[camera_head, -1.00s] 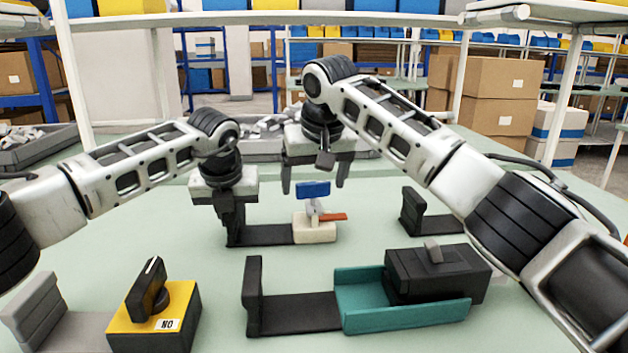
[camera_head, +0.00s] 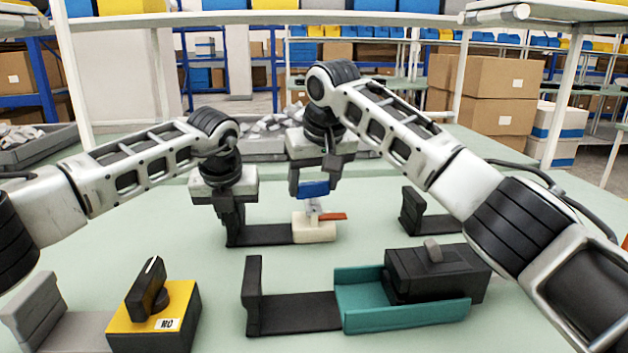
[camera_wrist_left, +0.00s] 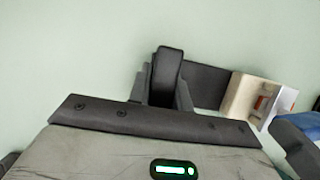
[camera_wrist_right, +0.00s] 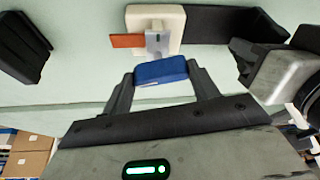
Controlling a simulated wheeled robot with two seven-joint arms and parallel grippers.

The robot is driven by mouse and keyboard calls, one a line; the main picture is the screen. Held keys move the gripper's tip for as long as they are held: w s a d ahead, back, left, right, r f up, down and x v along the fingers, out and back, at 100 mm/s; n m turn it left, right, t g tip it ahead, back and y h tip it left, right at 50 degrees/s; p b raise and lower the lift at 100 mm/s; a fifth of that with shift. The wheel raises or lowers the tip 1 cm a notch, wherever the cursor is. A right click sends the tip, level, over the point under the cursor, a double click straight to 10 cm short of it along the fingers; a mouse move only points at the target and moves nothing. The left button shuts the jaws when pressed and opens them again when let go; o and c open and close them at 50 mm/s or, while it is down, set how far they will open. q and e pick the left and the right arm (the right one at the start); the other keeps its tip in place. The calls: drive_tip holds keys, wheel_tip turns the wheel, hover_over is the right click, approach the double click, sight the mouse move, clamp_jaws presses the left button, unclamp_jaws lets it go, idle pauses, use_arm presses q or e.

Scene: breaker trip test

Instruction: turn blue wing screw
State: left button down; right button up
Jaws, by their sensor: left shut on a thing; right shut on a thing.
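The blue wing screw (camera_head: 314,189) stands on top of a cream block with an orange lever (camera_head: 332,216). My right gripper (camera_head: 314,190) is shut on the blue wing, one finger on each side, as the right wrist view also shows on the blue wing (camera_wrist_right: 160,71). The cream block (camera_head: 313,230) sits at the right end of a black base plate (camera_head: 265,235). My left gripper (camera_head: 231,222) is shut on the upright black end (camera_wrist_left: 166,75) of that plate. A grey metal piece (camera_wrist_right: 157,43) shows between wing and block.
A yellow-topped black box with a black knob (camera_head: 160,307) stands at the front left. A teal tray (camera_head: 405,316) holding a black block (camera_head: 437,272) lies at the front right. A black bracket (camera_head: 412,213) is to the right. A grey bin (camera_head: 40,148) stands at the back left.

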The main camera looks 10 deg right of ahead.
drive_tip(key=n+y, duration=0.1)
drive_tip(key=n, duration=0.2)
drive_tip(key=n+g+y, duration=0.1)
drive_tip(key=n, duration=0.2)
drive_tip(key=shift+r, duration=0.1)
drive_tip(key=n, duration=0.2)
drive_tip(key=n+g+y, duration=0.1)
drive_tip(key=n, duration=0.1)
drive_tip(key=shift+w+d+r+n, duration=0.1)
drive_tip(key=shift+w+d+n, duration=0.1)
drive_tip(key=shift+n, duration=0.1)
drive_tip(key=shift+a+g, duration=0.1)
drive_tip(key=shift+g, duration=0.2)
drive_tip(key=o, duration=1)
